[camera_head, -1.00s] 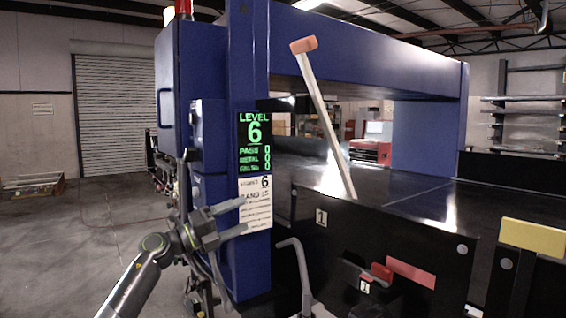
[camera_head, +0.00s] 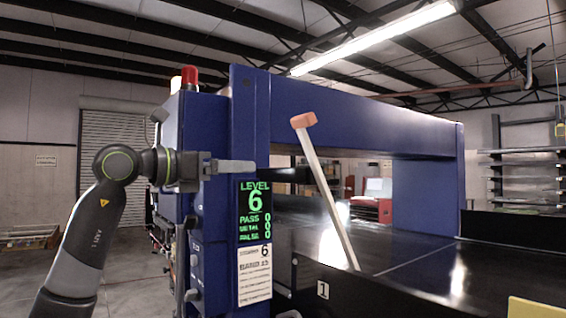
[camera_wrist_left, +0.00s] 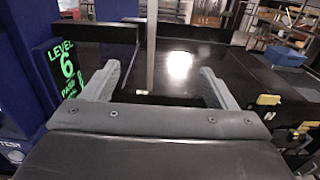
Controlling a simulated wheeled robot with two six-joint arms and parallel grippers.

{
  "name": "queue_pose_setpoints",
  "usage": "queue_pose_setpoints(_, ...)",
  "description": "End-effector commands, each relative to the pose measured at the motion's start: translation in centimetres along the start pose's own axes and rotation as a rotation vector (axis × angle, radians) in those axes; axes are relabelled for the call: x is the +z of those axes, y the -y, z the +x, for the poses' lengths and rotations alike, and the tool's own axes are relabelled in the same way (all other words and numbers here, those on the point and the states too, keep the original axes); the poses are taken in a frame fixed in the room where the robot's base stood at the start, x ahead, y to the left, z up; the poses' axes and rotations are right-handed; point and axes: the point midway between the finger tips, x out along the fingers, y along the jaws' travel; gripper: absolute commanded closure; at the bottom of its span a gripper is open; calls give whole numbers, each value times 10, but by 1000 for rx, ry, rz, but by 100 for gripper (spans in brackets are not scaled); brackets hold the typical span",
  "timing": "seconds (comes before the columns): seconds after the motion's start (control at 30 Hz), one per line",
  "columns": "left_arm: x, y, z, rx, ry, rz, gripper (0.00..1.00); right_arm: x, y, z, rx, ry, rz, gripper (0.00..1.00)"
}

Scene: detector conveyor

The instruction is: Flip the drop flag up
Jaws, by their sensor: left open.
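A pale bar with an orange block on its top end, seemingly the drop flag (camera_head: 325,192), stands tilted on the machine, leaning left in the head view. In the left wrist view the bar (camera_wrist_left: 151,48) shows beyond and between my fingers, its top cut off. My left gripper (camera_head: 250,168) is open in front of the blue post, above the green level display, left of the bar. Its two spread fingers also show in the left wrist view (camera_wrist_left: 160,80), with nothing between them. I cannot tell the exact gap to the bar. My right gripper is not in view.
The blue machine frame (camera_head: 355,108) rises around the bar. A black belt surface (camera_head: 430,262) lies behind and right of it. The green display (camera_head: 254,208) is just below my left gripper. A yellow plate (camera_head: 535,308) is at the lower right.

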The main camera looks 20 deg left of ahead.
Motion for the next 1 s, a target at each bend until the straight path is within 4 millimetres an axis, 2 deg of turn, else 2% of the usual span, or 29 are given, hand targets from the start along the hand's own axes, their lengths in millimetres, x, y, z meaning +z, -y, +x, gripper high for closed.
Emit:
queue_pose_setpoints(0.03,4,2,12,-6,-1,-4,20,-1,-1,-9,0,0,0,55)
queue_pose_setpoints(0.3,4,1,66,-5,-2,-6,20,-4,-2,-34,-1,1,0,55)
queue_pose_setpoints(0.53,3,1,107,-3,-1,-5,20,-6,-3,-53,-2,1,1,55)
queue_pose_setpoints(0.73,1,0,125,-1,-1,-2,20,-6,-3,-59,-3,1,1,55)
queue_pose_setpoints(1.0,0,0,128,-1,0,0,20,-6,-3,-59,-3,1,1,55)
